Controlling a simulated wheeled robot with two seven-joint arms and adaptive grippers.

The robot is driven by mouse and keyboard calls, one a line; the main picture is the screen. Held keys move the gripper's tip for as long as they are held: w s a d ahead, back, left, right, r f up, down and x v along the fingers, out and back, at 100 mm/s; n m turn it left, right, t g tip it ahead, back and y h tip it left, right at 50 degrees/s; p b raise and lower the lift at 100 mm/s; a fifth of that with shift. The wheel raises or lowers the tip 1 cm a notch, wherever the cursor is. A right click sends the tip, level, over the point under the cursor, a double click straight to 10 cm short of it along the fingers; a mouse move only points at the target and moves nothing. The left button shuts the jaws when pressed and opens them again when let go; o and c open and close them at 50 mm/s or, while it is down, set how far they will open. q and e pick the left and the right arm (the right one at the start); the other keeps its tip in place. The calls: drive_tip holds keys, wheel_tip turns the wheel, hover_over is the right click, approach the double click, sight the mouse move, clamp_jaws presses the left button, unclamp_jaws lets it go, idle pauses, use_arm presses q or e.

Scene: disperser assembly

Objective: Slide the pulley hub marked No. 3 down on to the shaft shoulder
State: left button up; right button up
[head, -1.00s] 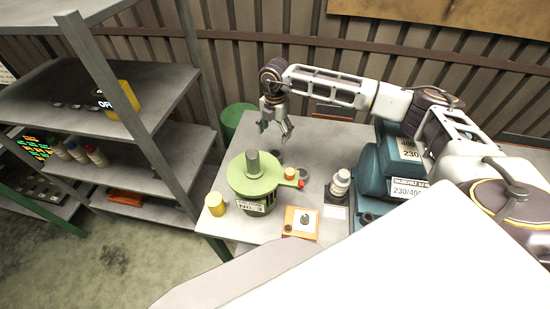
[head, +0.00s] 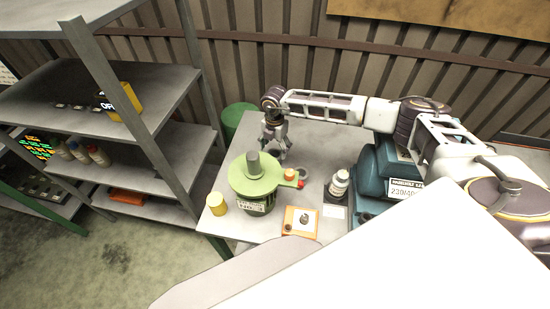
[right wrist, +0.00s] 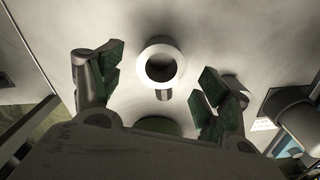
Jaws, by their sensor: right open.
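My right gripper (head: 275,146) is open above the back of the table, behind the green machine (head: 254,180). In the right wrist view, a pale ring (right wrist: 146,62) with a round hole lies between the open fingers (right wrist: 160,78), touching neither. It looks like a pulley hub, but I see no number on it. A grey upright cylinder (head: 253,163) rises from the machine's round green top; I cannot make out a shaft shoulder. Another grey ring (head: 302,172) lies to the machine's right. A small label (head: 250,205) on the machine's front is hard to read. My left gripper is out of view.
A yellow-topped pot (head: 217,204) stands left of the machine. An orange-edged plate (head: 291,219) with a small dark part lies in front. A white stacked piece (head: 339,183) and a teal machine (head: 374,178) stand right. A metal shelf (head: 160,145) is at left.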

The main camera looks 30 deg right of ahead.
sight(275, 155)
drive_tip(key=shift+f, duration=0.15)
drive_tip(key=shift+s+f+p, duration=0.15)
drive_tip(key=shift+f+p, duration=0.6)
drive_tip(key=shift+f, duration=1.75)
drive_tip(key=shift+r, duration=0.1)
drive_tip(key=c, duration=1.6)
drive_tip(key=shift+r, duration=0.1)
wheel_tip(275, 155, up, 10)
drive_tip(key=shift+f+b, duration=0.1)
drive_tip(key=shift+b, duration=0.85)
